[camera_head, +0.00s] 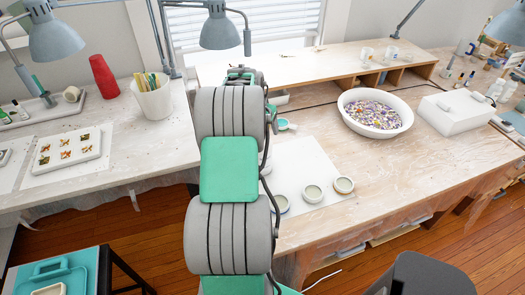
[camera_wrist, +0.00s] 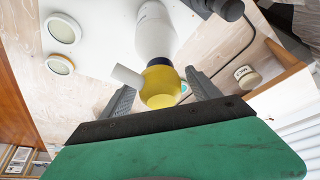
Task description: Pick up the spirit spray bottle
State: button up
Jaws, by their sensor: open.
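The spirit spray bottle (camera_wrist: 155,35) shows in the wrist view, with a white body, a yellow head (camera_wrist: 160,82) and a white nozzle pointing left. My gripper (camera_wrist: 161,93) is open, with one grey finger on each side of the yellow head. There looks to be a gap beside the head on both sides; whether a finger touches it I cannot tell. In the head view my own arm covers the middle of the bench, and I cannot make out the bottle there.
Several round pots (camera_head: 343,185) stand on a white sheet on the wooden bench. A white bowl of colourful bits (camera_head: 375,113) and a white box (camera_head: 455,113) are to the right. In the wrist view a labelled jar (camera_wrist: 243,75) and a dark cylinder (camera_wrist: 228,9) are close by on the right.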

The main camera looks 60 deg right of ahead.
jog(key=shift+d+f, duration=0.3)
jog(key=shift+f, duration=0.3)
jog(key=shift+a, duration=0.1)
jog(key=shift+c, duration=0.3)
grip_shut()
